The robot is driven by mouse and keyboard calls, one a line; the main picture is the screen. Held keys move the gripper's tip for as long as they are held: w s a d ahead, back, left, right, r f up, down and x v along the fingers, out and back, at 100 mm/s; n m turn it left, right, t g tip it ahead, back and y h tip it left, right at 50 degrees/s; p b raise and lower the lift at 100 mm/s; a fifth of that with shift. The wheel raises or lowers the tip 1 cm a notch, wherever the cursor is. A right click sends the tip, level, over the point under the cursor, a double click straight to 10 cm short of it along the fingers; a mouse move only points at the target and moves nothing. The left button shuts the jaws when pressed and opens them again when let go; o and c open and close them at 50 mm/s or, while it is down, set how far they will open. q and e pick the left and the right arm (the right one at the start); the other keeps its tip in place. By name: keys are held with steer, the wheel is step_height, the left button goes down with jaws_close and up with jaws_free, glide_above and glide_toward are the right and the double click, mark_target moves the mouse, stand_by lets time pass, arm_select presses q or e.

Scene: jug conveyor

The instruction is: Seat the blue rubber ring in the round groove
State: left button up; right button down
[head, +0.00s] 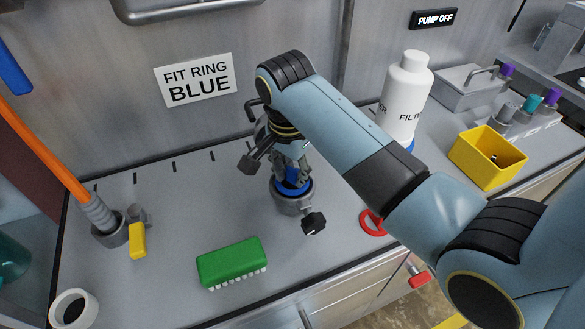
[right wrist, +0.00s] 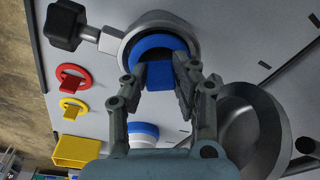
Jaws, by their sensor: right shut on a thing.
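The blue rubber ring (head: 291,187) is at the mouth of the round grey metal housing (head: 293,205) in the middle of the counter. In the right wrist view the blue ring (right wrist: 152,47) lies within the housing's rim (right wrist: 188,28), and its blue tab (right wrist: 160,76) points toward my gripper. My right gripper (head: 292,172) reaches down over the housing. In the right wrist view its fingers (right wrist: 158,88) are shut on the tab from both sides. The groove is covered by the ring, so I cannot tell how deep the ring sits. My left gripper is out of view.
Black clamp knobs (head: 314,223) stick out beside the housing. A hollow metal lid (right wrist: 245,125) stands close to the fingers. A green brush (head: 232,262) lies in front, a red ring (head: 372,223) to the right. A white filter bottle (head: 404,95) and yellow bin (head: 487,158) stand behind my arm.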

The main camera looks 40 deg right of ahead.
mark_target(290, 186)
steer(key=shift+f, duration=0.5)
steer(key=c, duration=1)
jaws_free()
steer(key=shift+o, duration=0.2)
steer(key=shift+r, duration=0.1)
steer(key=shift+r, duration=0.25)
step_height(290, 186, up, 11)
steer(key=a, duration=0.1)
steer(key=shift+s+r, duration=0.15)
steer(key=shift+s, duration=0.2)
